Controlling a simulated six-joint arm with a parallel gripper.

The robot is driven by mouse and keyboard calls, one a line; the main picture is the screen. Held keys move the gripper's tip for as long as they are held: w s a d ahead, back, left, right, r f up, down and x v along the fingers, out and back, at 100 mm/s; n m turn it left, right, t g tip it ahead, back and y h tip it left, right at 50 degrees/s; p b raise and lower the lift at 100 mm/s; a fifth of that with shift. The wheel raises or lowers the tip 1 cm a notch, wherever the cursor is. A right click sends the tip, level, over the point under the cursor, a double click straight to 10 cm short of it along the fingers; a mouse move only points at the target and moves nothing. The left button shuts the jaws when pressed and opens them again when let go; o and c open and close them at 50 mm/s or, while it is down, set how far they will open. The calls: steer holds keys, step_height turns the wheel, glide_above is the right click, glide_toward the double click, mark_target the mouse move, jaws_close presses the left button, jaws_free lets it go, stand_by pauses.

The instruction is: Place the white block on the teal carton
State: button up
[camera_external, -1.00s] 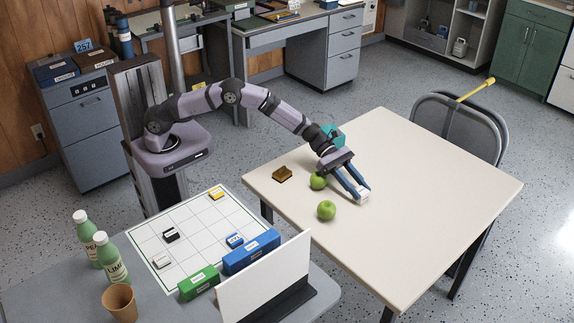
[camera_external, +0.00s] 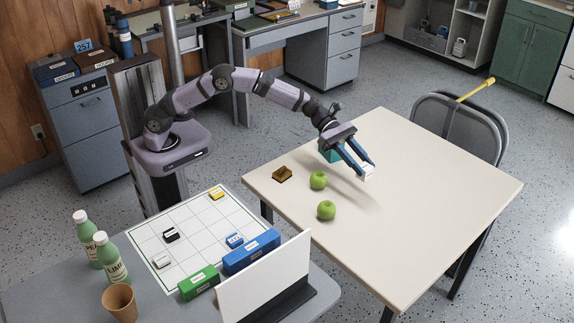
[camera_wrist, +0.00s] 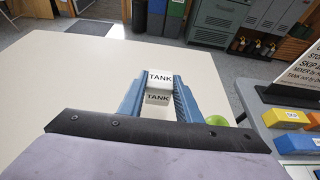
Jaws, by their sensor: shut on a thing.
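My gripper (camera_external: 360,171) is shut on the white block (camera_external: 367,172) and holds it above the cream table. In the wrist view the white block (camera_wrist: 159,78) sits between the blue fingers, with "TANK" lettered on it. The teal carton (camera_external: 329,153) stands on the table behind my gripper, mostly hidden by it; only a lower part shows. The block is apart from the carton, to its right and nearer the camera. The carton cannot be made out in the wrist view.
Two green apples (camera_external: 318,180) (camera_external: 326,210) and a small brown object (camera_external: 282,174) are on the table's left part. The table's right side (camera_external: 430,190) is clear. A grey side table with a white grid board (camera_external: 190,235) stands at the left, beside an upright white panel (camera_external: 265,275).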

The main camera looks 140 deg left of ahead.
steer(key=s+a+r+n+y+p, duration=0.2)
steer(key=s+a+r+p, duration=0.35)
steer(key=s+a, duration=0.55)
steer(key=s+a+r+n+y+p, duration=0.3)
steer(key=s+a+r, duration=0.45)
steer(key=s, duration=0.65)
steer(key=w+d+f+m+h, duration=0.1)
steer(key=d+f+m+h, duration=0.1)
steer(key=d+m+h, duration=0.5)
steer(key=shift+d+f+n+y+p, duration=0.25)
steer(key=shift+f+n+y, duration=0.1)
steer(key=shift+f, duration=1.25)
steer(key=shift+d+f+n+y+p, duration=0.3)
steer(key=shift+f+n+y, duration=0.1)
steer(key=shift+f, duration=1.25)
steer(key=shift+d+f+n+y+p, duration=0.25)
steer(key=shift+f+n+y, duration=0.1)
steer(key=shift+f, duration=1.25)
steer(key=shift+f, duration=0.1)
steer(key=o, duration=1.1)
steer(key=shift+f, duration=0.1)
